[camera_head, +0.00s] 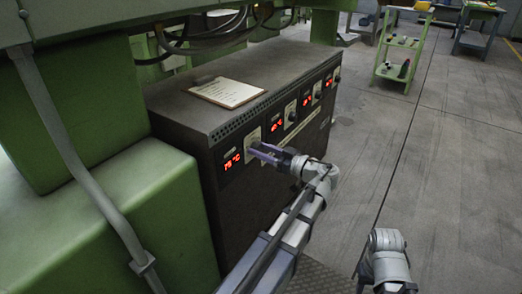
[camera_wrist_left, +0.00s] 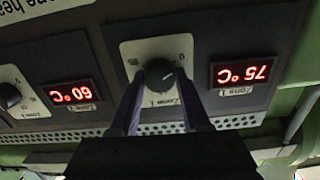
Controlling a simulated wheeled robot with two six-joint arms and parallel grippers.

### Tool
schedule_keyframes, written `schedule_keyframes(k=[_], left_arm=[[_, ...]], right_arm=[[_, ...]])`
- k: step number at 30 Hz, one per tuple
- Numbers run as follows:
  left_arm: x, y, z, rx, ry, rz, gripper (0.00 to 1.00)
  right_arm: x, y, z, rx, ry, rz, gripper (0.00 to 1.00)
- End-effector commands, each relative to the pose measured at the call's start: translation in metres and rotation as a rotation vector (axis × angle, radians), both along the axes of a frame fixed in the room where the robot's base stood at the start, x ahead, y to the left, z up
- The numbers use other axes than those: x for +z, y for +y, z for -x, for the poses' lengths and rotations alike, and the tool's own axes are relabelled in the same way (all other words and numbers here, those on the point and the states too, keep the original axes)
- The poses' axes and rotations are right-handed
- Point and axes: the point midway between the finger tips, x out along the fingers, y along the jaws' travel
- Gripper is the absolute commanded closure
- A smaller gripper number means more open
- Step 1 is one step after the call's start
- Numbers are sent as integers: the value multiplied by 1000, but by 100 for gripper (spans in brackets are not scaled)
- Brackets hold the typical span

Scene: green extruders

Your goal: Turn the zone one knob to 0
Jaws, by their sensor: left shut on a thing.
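The zone one knob (camera_wrist_left: 158,74) is a dark round knob on a pale plate marked "Zone 1" in the left wrist view, which shows the panel upside down. Beside it, the zone one display (camera_wrist_left: 240,74) reads 75 °C in red; it also shows in the head view (camera_head: 232,161). My left gripper (camera_head: 257,149) reaches the front panel there, and its purple fingers hide most of the knob. In the wrist view the left gripper (camera_wrist_left: 160,76) has one finger on each side of the knob and is shut on it.
The dark control box (camera_head: 190,122) carries several more displays and knobs to the right, including a neighbouring display (camera_wrist_left: 73,93) reading 60 °C. A clipboard (camera_head: 227,92) lies on top. Green machinery (camera_head: 150,205) stands close at left. The floor at right is open, with a green cart (camera_head: 402,45) beyond.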

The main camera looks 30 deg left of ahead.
Motion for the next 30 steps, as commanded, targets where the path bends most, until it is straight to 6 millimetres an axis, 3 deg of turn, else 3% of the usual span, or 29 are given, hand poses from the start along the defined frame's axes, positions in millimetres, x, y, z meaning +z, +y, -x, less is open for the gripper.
schedule_keyframes(k=[20, 21, 28, 30], left_arm=[[-1, -1, 1, 1, -58, 10, 100], [-1, -1, 1, 1, -58, 10, 52], [-1, 0, 1, 1, -58, 7, 26], [-1, 0, 1, 0, -58, 7, 24]], right_arm=[[0, 0, 0, 0, 0, 0, 50], [0, 0, 0, 0, 0, 0, 50], [0, 0, 0, 0, 0, 0, 50], [0, 0, 0, 0, 0, 0, 50]])
